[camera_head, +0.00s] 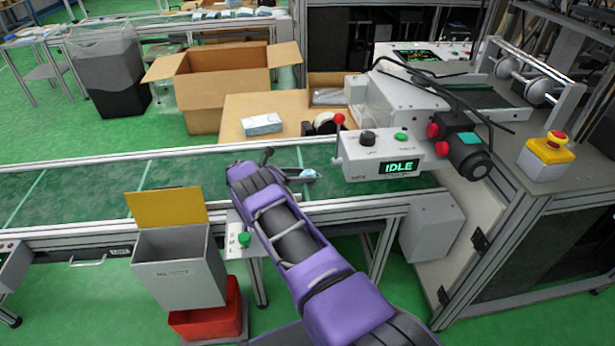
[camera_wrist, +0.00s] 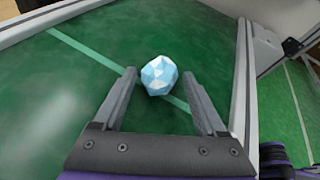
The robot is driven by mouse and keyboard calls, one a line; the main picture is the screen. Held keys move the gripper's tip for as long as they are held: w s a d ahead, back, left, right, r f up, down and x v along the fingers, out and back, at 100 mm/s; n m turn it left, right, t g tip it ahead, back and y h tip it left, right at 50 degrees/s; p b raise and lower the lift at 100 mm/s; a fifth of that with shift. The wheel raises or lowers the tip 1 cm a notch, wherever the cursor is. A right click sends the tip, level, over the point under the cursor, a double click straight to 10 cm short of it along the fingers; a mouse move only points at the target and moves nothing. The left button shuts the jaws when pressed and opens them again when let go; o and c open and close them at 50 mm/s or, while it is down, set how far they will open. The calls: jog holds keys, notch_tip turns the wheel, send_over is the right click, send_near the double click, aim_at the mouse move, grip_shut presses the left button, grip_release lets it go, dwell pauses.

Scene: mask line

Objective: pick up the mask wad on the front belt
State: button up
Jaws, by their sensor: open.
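The mask wad (camera_wrist: 159,76) is a small crumpled ball with pale blue and white facets. It lies on the green front belt (camera_wrist: 90,60), near a light green line, as the wrist view shows. In the head view the wad (camera_head: 308,174) is partly seen beside my arm's end on the belt (camera_head: 90,185). My gripper (camera_wrist: 160,84) is open in the wrist view, with its two fingers on either side of the wad's near part. I see gaps between the wad and both fingers. In the head view my gripper (camera_head: 292,165) is mostly hidden by my purple arm.
A control box reading IDLE (camera_head: 385,160) stands at the belt's right end. A metal rail (camera_head: 100,160) runs along the belt's far edge. A grey bin (camera_head: 180,268) with a yellow flap stands in front. A cardboard box (camera_head: 215,90) stands behind the belt.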

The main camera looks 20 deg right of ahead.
jog(key=shift+d+f, duration=0.1)
jog(key=shift+d, duration=0.25)
jog(key=shift+c, duration=0.3)
grip_shut()
